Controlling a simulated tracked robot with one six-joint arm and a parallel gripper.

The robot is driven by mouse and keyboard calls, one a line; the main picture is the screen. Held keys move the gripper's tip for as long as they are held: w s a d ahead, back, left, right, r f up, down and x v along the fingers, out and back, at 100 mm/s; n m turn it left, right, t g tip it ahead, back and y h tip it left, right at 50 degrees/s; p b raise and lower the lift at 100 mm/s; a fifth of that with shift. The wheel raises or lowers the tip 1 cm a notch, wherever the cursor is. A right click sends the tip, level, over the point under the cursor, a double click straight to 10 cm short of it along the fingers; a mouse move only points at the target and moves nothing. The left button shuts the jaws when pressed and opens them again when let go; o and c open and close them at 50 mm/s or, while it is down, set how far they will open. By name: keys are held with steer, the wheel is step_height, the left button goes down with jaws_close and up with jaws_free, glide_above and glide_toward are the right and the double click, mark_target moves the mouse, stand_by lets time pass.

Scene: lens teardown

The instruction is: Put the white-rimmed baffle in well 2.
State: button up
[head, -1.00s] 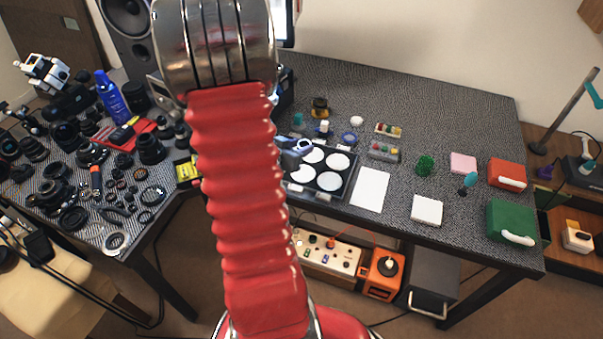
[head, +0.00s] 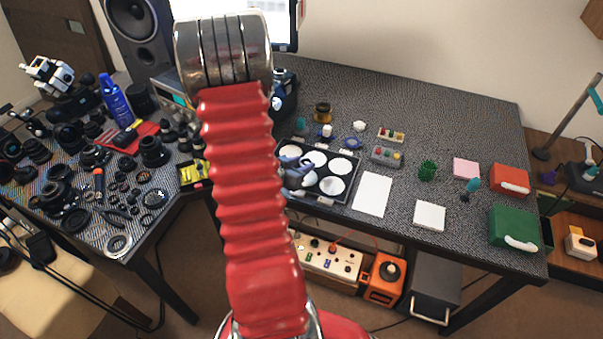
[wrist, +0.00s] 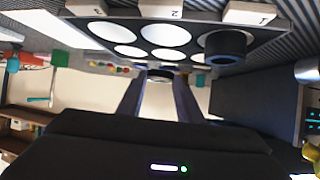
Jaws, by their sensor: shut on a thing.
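My gripper (wrist: 159,85) is shut on the white-rimmed baffle (wrist: 160,74), a small dark disc with a pale edge between the fingertips in the wrist view. In the head view my gripper (head: 297,175) is over the left part of the black tray (head: 346,201), and the baffle cannot be made out there. The tray's rim also shows in the wrist view (wrist: 205,17), which is upside down. Well 2 (wrist: 165,35), behind the label "2", is a white disc with nothing seen in it. The baffle appears apart from the tray.
A dark cylindrical part (wrist: 225,46) stands in the well by label "1". Other white wells are bare. A white sheet (head: 372,194) lies right of the tray. A blue ring (head: 353,142) and small jars stand behind it. A monitor (head: 235,25) stands at the back.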

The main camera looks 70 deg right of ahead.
steer(key=shift+f, duration=0.1)
steer(key=shift+f, duration=2)
steer(key=shift+f, duration=0.55)
steer(key=o, duration=1)
steer(key=shift+r, duration=0.1)
steer(key=shift+r, duration=0.5)
steer(key=v, duration=1.2)
steer(key=shift+w, duration=0.15)
